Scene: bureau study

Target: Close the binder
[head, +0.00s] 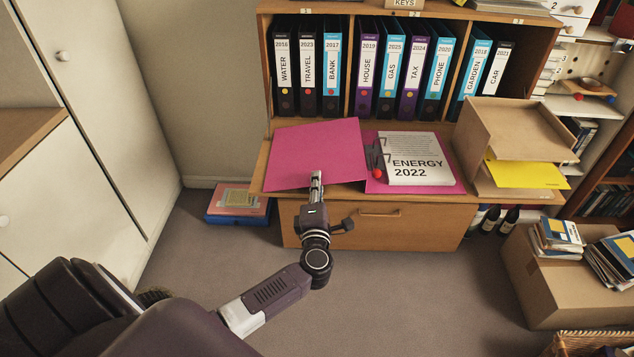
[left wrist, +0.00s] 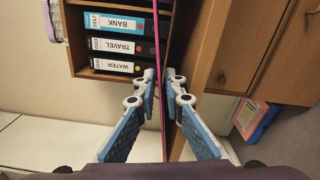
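The pink binder (head: 312,150) lies open on the bureau's lowered writing board. Its front cover is spread out to the left. A stack of white pages marked ENERGY 2022 (head: 420,170) sits on the rings at the right. My left gripper (head: 316,180) is at the near edge of the cover, pointing toward the bureau. In the left wrist view the cover shows edge-on as a thin pink line (left wrist: 158,45) between the fingers. The fingertips (left wrist: 161,78) are close together on either side of it and appear shut on it. My right gripper is in neither view.
Upright labelled binders (head: 365,70) fill the shelf behind. A wooden tray unit (head: 517,130) with a yellow folder (head: 525,174) stands right of the open binder. A cardboard box (head: 560,285) with books is at the right. The floor (head: 400,290) in front is clear.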

